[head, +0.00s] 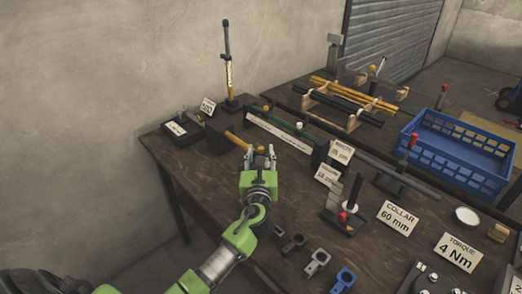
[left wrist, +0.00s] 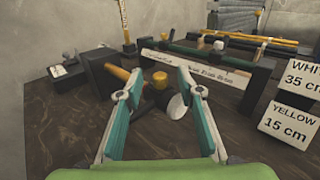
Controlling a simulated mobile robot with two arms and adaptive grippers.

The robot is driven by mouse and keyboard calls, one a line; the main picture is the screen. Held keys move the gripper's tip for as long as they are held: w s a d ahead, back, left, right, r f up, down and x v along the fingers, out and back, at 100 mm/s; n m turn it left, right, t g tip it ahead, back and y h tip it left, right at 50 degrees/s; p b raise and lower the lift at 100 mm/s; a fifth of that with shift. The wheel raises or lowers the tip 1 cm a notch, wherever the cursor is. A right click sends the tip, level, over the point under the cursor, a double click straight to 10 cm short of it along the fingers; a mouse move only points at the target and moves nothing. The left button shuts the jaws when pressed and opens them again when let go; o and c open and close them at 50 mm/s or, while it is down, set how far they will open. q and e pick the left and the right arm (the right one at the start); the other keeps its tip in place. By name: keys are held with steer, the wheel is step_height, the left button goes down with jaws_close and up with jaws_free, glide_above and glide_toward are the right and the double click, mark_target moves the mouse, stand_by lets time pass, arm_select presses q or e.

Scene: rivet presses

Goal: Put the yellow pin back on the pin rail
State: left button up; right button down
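A small yellow knob, which looks like the yellow pin's head (left wrist: 160,77), shows between my left fingers in the left wrist view. A dark part lies below it; the pin's full length is hard to make out. My left gripper (head: 260,156) is open around or just short of the knob, with space on both sides. The pin rail (left wrist: 205,72) is a dark bar with a white printed strip, just beyond the fingers. It also shows in the head view (head: 278,133). A white-topped pin (left wrist: 218,46) stands on it. My right gripper is not in view.
A mallet (left wrist: 105,67) with a wooden handle lies left of the knob. A white disc (left wrist: 177,107) sits close to the right finger. Signs (left wrist: 290,121) read white 35 cm and yellow 15 cm. A blue crate (head: 455,145) stands at the right.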

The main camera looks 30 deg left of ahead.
arm_select(q)
steer(key=shift+x, duration=1.15)
steer(key=shift+w+f, duration=0.1)
steer(key=shift+w, duration=0.05)
steer(key=c, duration=0.8)
steer(key=shift+c, duration=0.6)
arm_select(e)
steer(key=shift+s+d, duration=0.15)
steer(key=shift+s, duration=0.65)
